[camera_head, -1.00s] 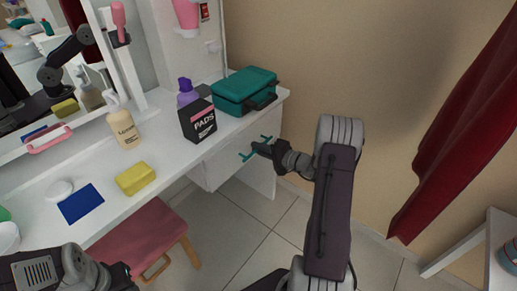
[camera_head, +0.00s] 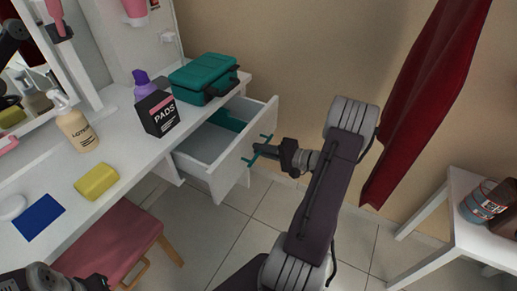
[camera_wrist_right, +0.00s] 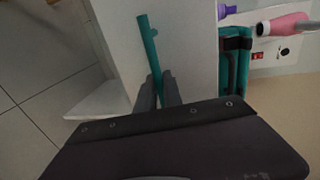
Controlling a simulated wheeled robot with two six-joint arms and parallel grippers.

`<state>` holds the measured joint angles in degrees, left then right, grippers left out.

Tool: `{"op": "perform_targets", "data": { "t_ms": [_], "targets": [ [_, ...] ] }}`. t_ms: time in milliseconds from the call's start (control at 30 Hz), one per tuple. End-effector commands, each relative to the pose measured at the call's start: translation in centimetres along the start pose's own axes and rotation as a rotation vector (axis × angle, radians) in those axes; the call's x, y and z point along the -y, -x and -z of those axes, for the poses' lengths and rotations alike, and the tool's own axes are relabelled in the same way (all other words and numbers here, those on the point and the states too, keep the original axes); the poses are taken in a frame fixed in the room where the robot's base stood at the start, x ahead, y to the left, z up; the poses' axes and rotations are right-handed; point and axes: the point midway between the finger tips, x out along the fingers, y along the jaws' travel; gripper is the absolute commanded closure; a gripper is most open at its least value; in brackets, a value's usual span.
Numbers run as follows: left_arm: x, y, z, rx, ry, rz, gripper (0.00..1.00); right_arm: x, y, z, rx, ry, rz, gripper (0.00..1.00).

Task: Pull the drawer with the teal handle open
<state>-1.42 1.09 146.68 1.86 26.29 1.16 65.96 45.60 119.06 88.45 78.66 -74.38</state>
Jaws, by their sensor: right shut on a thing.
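The drawer (camera_head: 232,158) under the white vanity table is pulled well out, and its grey inside shows. Its teal handle (camera_head: 250,160) is on the white front panel; the handle also shows in the right wrist view (camera_wrist_right: 148,45). My right gripper (camera_head: 262,149) is shut on the teal handle, its fingers on the bar in the right wrist view (camera_wrist_right: 158,92). Part of my left arm (camera_head: 50,278) shows at the lower left edge of the head view; its fingertips cannot be made out.
A teal case (camera_head: 203,80), a black pads box (camera_head: 157,114), a lotion bottle (camera_head: 76,127) and a yellow sponge (camera_head: 97,181) stand on the vanity top. A pink stool (camera_head: 110,240) stands below. A white side table (camera_head: 455,195) is at right. Floor is clear between.

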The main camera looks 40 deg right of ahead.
Motion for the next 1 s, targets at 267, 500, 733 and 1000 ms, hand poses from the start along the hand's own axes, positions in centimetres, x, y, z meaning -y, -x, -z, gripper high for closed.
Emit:
{"op": "perform_targets", "data": {
  "t_ms": [267, 500, 733, 1000],
  "targets": [
    [0.0, 0.0, 0.0, 0.0, 0.0, 0.0, 0.64, 0.0, 0.0, 0.0, -0.001, 0.0, 0.0, 0.68],
    [0.0, 0.0, 0.0, 0.0, 0.0, 0.0, 0.64, 0.0, 0.0, 0.0, 0.0, 0.0, 0.0, 0.68],
    [0.0, 0.2, 0.0, 0.0, 0.0, 0.0, 0.64, 0.5, -1.8, 0.0, 0.004, 0.001, 0.001, 0.68],
    [0.0, 1.0, 0.1, 0.0, 0.0, 0.0, 0.64, 1.8, -8.2, 0.0, 0.006, 0.001, 0.0, 0.68]
  ]
}}
